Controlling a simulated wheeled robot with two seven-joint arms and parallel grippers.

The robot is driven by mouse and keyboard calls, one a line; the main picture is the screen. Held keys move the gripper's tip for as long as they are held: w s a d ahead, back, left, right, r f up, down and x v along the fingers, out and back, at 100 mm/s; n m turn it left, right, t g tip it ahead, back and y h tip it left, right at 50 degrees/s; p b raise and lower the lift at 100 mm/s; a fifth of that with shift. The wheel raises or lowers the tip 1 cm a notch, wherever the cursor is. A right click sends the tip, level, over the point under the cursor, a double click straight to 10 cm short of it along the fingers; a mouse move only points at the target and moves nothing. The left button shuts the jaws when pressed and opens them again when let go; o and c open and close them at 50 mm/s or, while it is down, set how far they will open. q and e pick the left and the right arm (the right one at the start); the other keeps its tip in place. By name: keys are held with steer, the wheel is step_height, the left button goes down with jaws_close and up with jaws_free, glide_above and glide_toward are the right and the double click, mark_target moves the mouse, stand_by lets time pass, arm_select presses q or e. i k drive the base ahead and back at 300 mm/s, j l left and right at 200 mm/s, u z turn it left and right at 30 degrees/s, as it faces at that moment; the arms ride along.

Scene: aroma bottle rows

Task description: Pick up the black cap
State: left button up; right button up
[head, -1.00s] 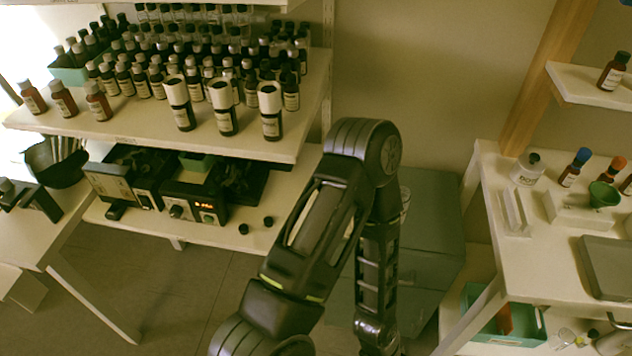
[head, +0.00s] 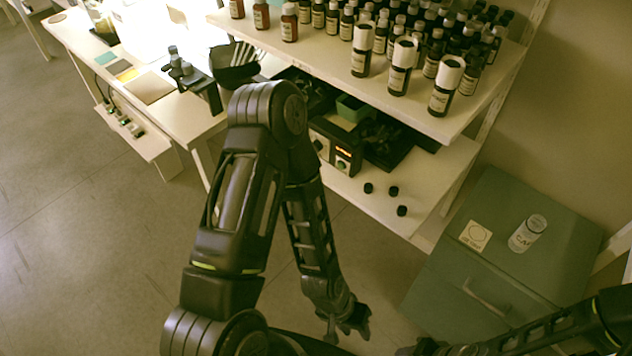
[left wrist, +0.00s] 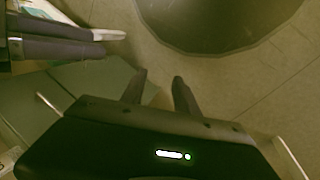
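Three small black caps lie apart on the lower shelf in the head view: one at left (head: 368,188), one at upper right (head: 393,191) and one nearer the front (head: 402,211). My left gripper (head: 346,331) hangs below them in the picture, in front of the shelf and pointing down. Its two fingers (left wrist: 159,92) are apart with nothing between them in the left wrist view. My right arm comes in at the lower right, and its gripper (head: 428,347) is partly cut off by the bottom edge; its opening is unclear. No cap shows in the left wrist view.
The upper shelf (head: 330,47) holds many bottles and overhangs the lower shelf (head: 425,192). A device with a lit display (head: 341,154) stands left of the caps.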

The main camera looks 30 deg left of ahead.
mark_target(394, 191)
steer(key=u, duration=0.45)
steer(key=z, duration=2.05)
steer(key=k+j, duration=0.15)
steer(key=k, duration=1)
steer(key=j, duration=0.1)
steer(key=i+j, duration=0.25)
